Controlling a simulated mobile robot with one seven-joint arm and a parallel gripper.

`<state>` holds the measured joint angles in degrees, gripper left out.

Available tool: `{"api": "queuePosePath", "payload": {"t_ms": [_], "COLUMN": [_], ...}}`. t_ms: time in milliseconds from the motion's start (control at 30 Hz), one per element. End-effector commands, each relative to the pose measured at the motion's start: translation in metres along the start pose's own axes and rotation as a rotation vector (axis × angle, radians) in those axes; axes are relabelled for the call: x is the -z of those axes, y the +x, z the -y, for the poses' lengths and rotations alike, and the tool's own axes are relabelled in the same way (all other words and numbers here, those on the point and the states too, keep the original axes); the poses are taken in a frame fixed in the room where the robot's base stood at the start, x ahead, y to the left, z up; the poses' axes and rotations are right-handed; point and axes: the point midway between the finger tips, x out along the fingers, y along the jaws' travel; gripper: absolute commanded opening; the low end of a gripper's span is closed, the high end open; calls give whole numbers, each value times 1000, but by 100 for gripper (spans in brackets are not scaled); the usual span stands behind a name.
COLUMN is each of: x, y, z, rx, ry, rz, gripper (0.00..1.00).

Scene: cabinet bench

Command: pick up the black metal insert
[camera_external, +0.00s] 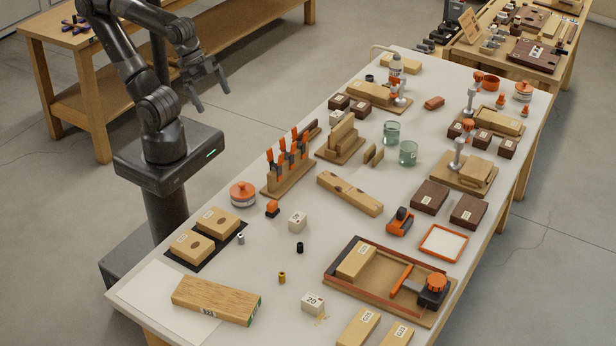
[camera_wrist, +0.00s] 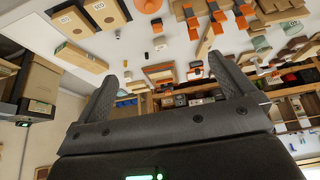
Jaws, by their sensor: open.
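The black metal insert (camera_external: 299,247) is a small dark cylinder standing on the pale bench top. My gripper (camera_external: 213,98) is open and empty, raised beyond the bench's left edge and far from the insert. In the wrist view my two fingers (camera_wrist: 164,68) are spread with nothing between them.
Two wooden blocks (camera_external: 203,233) on a dark mat, an orange-lidded round container (camera_external: 243,194) and a rack of orange-handled tools (camera_external: 289,167) stand along the left side. A long wooden block (camera_external: 216,300) lies at the front. The bench around the insert is fairly clear.

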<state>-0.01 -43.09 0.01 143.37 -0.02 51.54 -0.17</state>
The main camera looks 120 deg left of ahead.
Motion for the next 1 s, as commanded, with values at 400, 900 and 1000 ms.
{"api": "queuePosePath", "payload": {"t_ms": [400,900,1000], "x": [1,1,6], "y": [0,0,2], "z": [0,0,-1], "rx": [0,0,0], "ry": [3,4,8], "rz": [0,0,3], "gripper": [66,42,42]}}
